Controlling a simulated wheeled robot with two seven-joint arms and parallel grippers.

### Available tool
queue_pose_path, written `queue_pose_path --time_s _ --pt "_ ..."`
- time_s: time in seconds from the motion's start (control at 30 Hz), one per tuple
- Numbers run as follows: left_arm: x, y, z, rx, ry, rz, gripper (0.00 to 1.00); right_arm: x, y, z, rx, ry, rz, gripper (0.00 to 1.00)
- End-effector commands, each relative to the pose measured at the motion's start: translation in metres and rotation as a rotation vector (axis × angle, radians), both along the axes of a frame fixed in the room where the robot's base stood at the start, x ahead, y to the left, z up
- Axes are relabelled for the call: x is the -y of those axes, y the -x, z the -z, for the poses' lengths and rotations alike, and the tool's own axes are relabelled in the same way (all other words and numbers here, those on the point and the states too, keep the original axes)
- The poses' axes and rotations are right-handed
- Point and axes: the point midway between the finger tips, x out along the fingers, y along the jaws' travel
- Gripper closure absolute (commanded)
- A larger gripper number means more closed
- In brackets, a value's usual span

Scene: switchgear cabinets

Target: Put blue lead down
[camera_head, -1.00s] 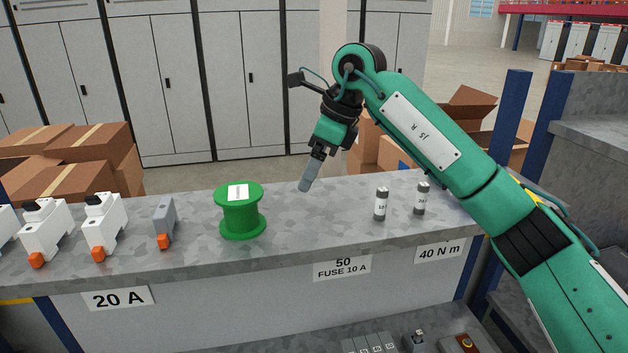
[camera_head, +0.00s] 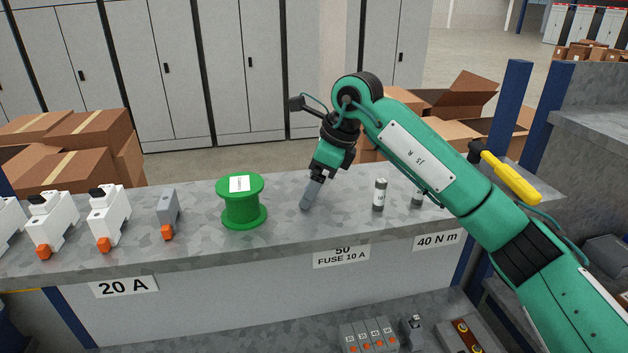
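I see no blue lead in the head view. My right arm comes in from the right, and its gripper (camera_head: 312,192) points down just above or at the grey shelf top (camera_head: 340,218), right of the green spool. Its grey fingers are seen edge-on and overlap as one, so I cannot tell whether they are open or shut. No lead shows hanging from them. My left gripper is out of view.
A green spool (camera_head: 241,203) stands left of the gripper. Fuses (camera_head: 379,195) stand to its right, one partly behind my arm. White breakers (camera_head: 108,217) and a grey one (camera_head: 168,213) stand at left. A yellow-handled tool (camera_head: 512,180) lies at right.

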Motion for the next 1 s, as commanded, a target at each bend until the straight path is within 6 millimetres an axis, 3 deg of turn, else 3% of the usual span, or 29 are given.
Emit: queue_pose_path --time_s 0.4,0.47,1.0 --pt "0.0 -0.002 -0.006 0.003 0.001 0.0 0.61 0.0 0.0 -0.005 -0.002 0.001 -0.001 0.0" --pt "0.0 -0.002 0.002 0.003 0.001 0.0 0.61 0.003 0.0 -0.008 0.002 0.0 0.001 0.0" --pt "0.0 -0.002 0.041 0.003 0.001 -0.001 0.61 0.039 0.01 -0.097 0.001 0.0 0.002 0.0"
